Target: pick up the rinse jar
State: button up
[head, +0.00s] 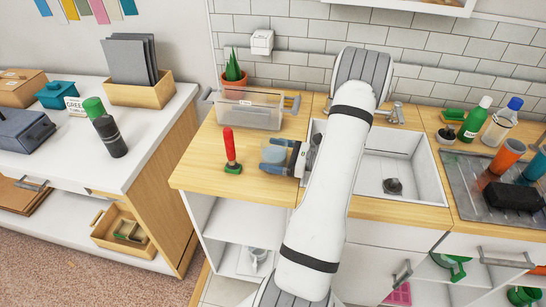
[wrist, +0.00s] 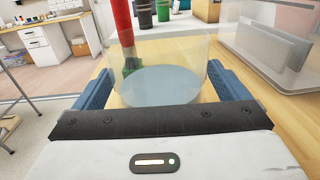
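The rinse jar is a clear, round jar with pale blue water in it (head: 274,154). It stands on the wooden counter left of the sink, and in the wrist view (wrist: 162,84) it fills the middle. My gripper (head: 272,155) reaches in from the right, low over the counter, with one blue finger on each side of the jar. In the wrist view my gripper (wrist: 160,92) has its fingers wide apart, with a narrow strip of counter showing beside the jar at left. The jar looks upright; its base is partly hidden.
A red-handled tool with a green base (head: 231,152) stands just beyond the jar. A clear bin (head: 247,113) and a potted plant (head: 234,75) are behind. The sink (head: 415,175) is to the right. The counter's front left is clear.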

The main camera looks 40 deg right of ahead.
jog(key=c, duration=1.3)
